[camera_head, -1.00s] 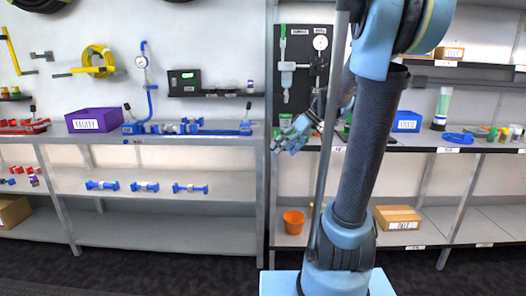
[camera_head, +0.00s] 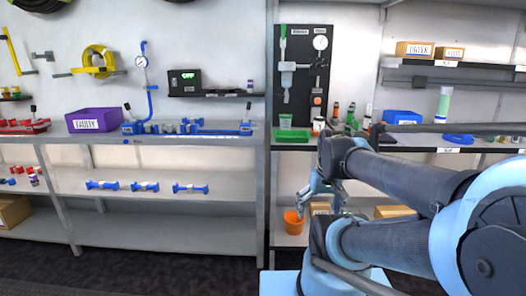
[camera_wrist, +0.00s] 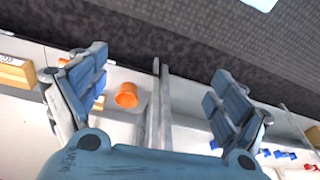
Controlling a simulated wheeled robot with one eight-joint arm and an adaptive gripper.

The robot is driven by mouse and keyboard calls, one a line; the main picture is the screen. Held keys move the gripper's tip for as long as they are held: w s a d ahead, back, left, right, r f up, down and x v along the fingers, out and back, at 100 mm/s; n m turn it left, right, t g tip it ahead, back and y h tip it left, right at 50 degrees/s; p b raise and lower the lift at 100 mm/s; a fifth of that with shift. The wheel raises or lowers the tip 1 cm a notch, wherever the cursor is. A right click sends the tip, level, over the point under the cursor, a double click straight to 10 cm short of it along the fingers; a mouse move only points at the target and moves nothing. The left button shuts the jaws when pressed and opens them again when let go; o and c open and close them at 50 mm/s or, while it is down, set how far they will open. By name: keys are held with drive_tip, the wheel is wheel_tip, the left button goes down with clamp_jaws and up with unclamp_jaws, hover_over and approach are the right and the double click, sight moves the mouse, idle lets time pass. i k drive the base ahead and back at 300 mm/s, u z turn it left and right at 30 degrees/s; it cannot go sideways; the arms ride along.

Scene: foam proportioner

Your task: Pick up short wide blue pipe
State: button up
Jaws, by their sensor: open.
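Several short blue pipes lie in a row on the middle left shelf in the head view: a left one (camera_head: 102,185), a middle one (camera_head: 145,186) and a right one (camera_head: 190,188). I cannot tell which is the short wide one. Small blue pieces (camera_wrist: 266,153) also show at the lower right of the wrist view. My gripper (camera_wrist: 157,85) is open and empty, its fingers spread wide. In the head view my gripper (camera_head: 320,203) hangs right of the pipes, in front of the right shelf unit, near an orange cup (camera_head: 293,222).
A shelf upright (camera_head: 262,210) stands between the pipes and my gripper. A purple bin (camera_head: 94,120) and a blue pipe assembly with a gauge (camera_head: 141,63) are on the shelf above. The lower left shelf (camera_head: 160,230) is mostly clear.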

sight(185, 128)
drive_tip(key=u, duration=2.25)
drive_tip(key=k, duration=1.3)
drive_tip(key=z, duration=1.35)
drive_tip(key=i, duration=0.85)
